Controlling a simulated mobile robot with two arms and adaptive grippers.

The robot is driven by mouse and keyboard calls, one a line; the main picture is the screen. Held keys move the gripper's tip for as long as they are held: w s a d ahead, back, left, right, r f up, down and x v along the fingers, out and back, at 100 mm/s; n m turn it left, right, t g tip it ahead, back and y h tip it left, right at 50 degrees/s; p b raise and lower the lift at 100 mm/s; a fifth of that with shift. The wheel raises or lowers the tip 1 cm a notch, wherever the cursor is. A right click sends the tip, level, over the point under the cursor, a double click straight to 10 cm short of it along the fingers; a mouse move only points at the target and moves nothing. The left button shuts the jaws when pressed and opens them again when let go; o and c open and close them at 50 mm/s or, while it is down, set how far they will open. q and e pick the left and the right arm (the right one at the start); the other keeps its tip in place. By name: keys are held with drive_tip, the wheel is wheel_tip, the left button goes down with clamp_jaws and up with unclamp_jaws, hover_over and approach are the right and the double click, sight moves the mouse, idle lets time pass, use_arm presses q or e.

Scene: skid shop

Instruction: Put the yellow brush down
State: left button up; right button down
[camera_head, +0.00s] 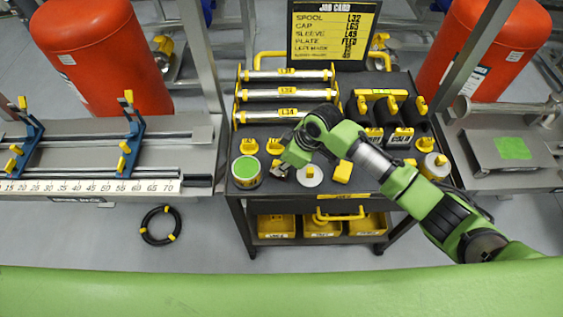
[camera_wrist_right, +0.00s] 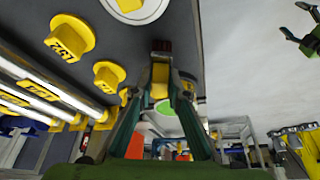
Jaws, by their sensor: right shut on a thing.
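My right gripper (camera_wrist_right: 160,82) is shut on the yellow brush (camera_wrist_right: 160,74), whose dark red end points away from the palm in the wrist view. In the head view my right gripper (camera_head: 279,169) is low over the front left part of the dark cart top (camera_head: 232,190), just right of the green-topped tin (camera_head: 247,170). The brush is mostly hidden there by the gripper. I cannot tell whether it touches the cart top. My left gripper is not in view.
Steel rods in yellow holders (camera_head: 287,95) lie at the cart's back left. A job card board (camera_head: 332,32) stands behind. A bench with a ruler (camera_head: 90,186) is at left.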

drive_tip(key=shift+f, duration=0.2)
drive_tip(key=c, duration=2)
unclamp_jaws()
drive_tip(key=shift+o, duration=0.2)
drive_tip(key=shift+r, duration=0.1)
drive_tip(key=shift+r, duration=0.25)
drive_tip(key=b+v, duration=0.1)
drive_tip(key=v, duration=1)
drive_tip(key=shift+d+r+b, duration=0.25)
drive_tip(key=shift+r+b, duration=0.05)
